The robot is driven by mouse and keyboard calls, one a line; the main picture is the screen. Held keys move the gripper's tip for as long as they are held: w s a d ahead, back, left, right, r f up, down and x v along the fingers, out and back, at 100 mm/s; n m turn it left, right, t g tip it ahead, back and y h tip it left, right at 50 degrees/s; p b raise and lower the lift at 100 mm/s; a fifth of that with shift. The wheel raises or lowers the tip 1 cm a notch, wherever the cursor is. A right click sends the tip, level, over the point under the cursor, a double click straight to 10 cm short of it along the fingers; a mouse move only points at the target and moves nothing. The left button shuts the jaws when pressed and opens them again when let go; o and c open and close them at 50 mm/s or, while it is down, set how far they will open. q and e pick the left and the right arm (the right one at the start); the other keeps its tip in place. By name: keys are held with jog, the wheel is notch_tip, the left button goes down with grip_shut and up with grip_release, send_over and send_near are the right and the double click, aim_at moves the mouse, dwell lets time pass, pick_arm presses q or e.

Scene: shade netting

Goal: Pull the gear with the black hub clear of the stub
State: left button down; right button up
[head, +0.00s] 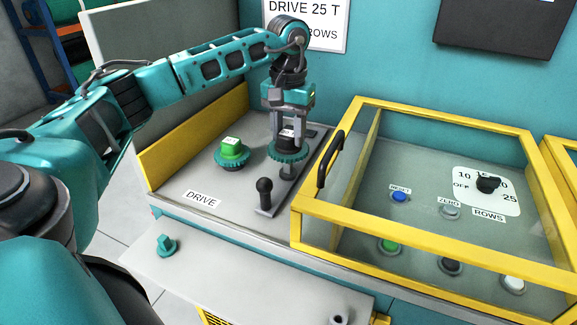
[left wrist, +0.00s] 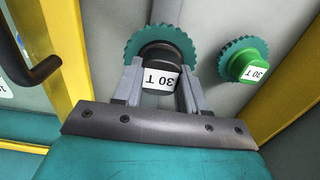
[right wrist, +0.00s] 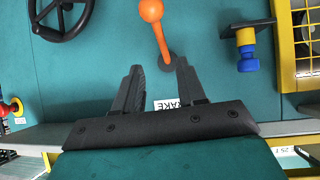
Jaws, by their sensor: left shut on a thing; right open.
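The gear with the black hub (head: 288,156) has a teal toothed rim and a white label on its hub. In the left wrist view its label reads 30 T on the black hub (left wrist: 165,60). My left gripper (head: 287,130) points down from above and is shut on the hub, with a finger on each side. The grey stub (head: 288,172) shows below the gear, above the grey panel. I cannot tell whether its top is still inside the gear. My right gripper (right wrist: 158,82) is open and empty, seen only in the right wrist view.
A green-hubbed gear (head: 231,153) sits left of the held one. A black-knobbed lever (head: 265,195) stands in front. A yellow-framed clear cover (head: 297,225) with a black handle (head: 330,158) is close on the right. An orange lever (right wrist: 155,20) lies beyond my right fingers.

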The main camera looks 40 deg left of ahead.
aim_at(288, 133)
pick_arm(q)
jog(key=shift+r, duration=0.1)
jog(key=shift+r, duration=2)
